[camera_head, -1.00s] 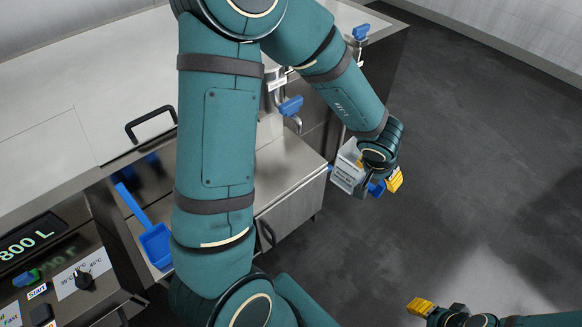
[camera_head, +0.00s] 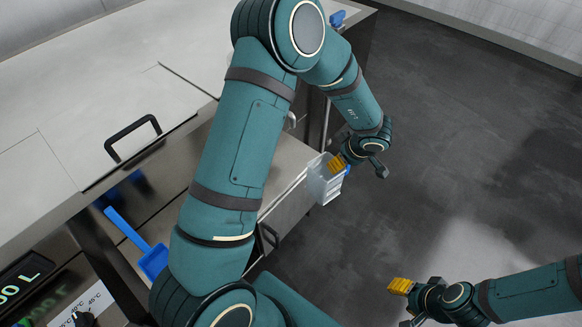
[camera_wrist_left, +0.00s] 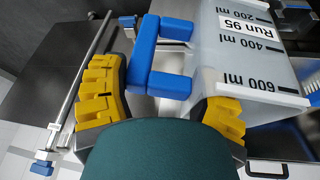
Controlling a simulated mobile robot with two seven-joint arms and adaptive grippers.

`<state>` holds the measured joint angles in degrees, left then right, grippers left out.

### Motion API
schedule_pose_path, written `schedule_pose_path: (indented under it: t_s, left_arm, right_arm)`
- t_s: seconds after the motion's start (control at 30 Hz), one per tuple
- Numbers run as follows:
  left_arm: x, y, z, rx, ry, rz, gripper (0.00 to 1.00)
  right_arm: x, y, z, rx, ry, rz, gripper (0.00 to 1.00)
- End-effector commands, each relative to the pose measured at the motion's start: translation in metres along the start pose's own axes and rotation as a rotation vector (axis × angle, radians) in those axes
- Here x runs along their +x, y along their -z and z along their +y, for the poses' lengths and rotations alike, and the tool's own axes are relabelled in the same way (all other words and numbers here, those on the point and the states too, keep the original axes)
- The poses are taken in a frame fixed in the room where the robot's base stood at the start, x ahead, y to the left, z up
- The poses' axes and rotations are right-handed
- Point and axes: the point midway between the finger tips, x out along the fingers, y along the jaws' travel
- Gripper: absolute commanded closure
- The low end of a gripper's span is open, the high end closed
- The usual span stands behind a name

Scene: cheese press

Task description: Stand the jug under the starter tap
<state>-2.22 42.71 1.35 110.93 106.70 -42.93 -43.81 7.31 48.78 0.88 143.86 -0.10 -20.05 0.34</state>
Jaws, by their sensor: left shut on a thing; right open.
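The jug (camera_head: 325,181) is a clear whitish measuring vessel with a blue handle. My left gripper (camera_head: 338,163) is shut on it and holds it beside the front edge of the steel ledge. In the left wrist view the blue handle (camera_wrist_left: 153,55) lies between the yellow fingers, and the jug's wall (camera_wrist_left: 250,55) shows a "Run 95" label and ml marks. A tap with a blue lever (camera_head: 337,18) shows at the back; my left arm mostly hides another, leaving its metal spout (camera_head: 291,121). Which is the starter tap I cannot tell. My right gripper (camera_head: 400,287) is open and empty, over the floor.
The steel ledge (camera_head: 283,160) lies under the taps, partly behind my left arm. A steel vat cover with a black handle (camera_head: 132,137) and a blue scoop-like tool (camera_head: 150,260) are at left. The dark floor (camera_head: 470,130) at right is clear.

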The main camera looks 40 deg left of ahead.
Motion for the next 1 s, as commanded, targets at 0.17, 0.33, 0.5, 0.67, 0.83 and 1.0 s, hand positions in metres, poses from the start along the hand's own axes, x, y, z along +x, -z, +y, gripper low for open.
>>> schedule_pose_path:
  t_s: [0.17,0.33,0.5,0.67,0.83,1.0]
  left_arm:
    - [0.018,0.000,0.004,-0.181,0.061,0.014,0.79]
    - [0.029,0.025,0.003,-0.212,0.069,0.017,0.79]
    - [0.045,0.064,0.003,-0.211,0.067,0.016,0.79]
    - [0.060,0.100,0.003,-0.209,0.067,0.016,0.79]
    - [0.074,0.134,0.002,-0.206,0.067,0.016,0.79]
    - [0.080,0.151,0.003,-0.203,0.066,0.015,0.79]
  right_arm:
    - [0.004,-0.002,0.001,-0.001,0.000,-0.003,0.53]
    - [0.008,-0.002,0.003,-0.002,0.001,-0.002,0.53]
    - [0.015,-0.001,0.005,-0.002,0.000,0.001,0.53]
    - [0.021,0.000,0.007,-0.003,0.000,0.004,0.53]
    - [0.026,0.001,0.010,-0.003,0.000,0.007,0.53]
    - [0.028,0.001,0.010,-0.003,0.000,0.009,0.53]
